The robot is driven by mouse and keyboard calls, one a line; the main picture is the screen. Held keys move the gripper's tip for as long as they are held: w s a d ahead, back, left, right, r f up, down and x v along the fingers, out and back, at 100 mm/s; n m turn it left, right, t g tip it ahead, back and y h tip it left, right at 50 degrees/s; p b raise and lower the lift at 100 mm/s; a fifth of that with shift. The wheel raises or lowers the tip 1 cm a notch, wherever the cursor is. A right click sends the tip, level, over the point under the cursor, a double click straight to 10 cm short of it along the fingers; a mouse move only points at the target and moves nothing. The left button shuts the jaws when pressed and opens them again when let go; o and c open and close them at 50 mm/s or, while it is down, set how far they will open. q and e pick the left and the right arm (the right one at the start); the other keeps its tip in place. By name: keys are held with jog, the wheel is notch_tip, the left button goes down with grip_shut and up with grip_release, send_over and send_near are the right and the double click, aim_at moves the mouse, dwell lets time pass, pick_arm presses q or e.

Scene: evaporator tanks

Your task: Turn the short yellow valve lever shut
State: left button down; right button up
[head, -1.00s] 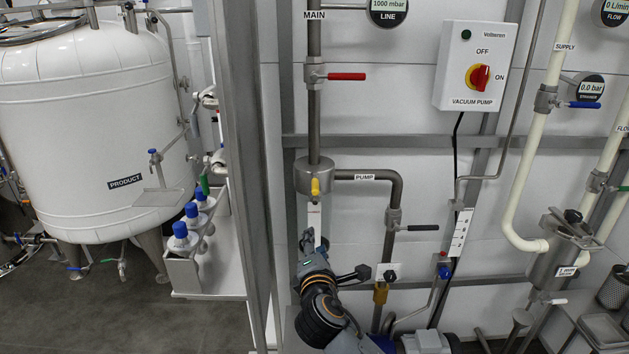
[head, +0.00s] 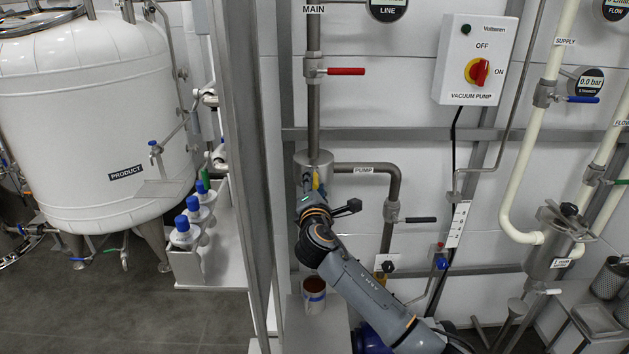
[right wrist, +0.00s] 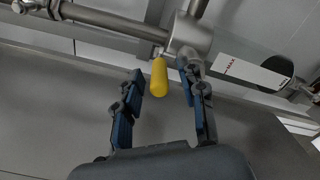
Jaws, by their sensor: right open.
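The short yellow valve lever (right wrist: 158,78) sticks out from a round steel vessel (right wrist: 190,36) in the right wrist view. In the head view the lever (head: 316,181) shows only in part at the front of the steel vessel (head: 314,160), the rest being hidden by my gripper. My right gripper (right wrist: 161,73) is open, with one blue-padded finger on each side of the lever. My left gripper is not in view.
A pipe labelled PUMP (head: 364,169) runs right from the vessel to a black-handled valve (head: 420,219). A red-handled valve (head: 346,71) sits above on the MAIN pipe. A tall steel post (head: 240,150) stands close on the left. A cup-like container (head: 314,303) stands below.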

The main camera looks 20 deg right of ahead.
jog(key=shift+w+d, duration=0.15)
jog(key=shift+w, duration=0.4)
grip_shut()
jog(key=shift+d, duration=0.15)
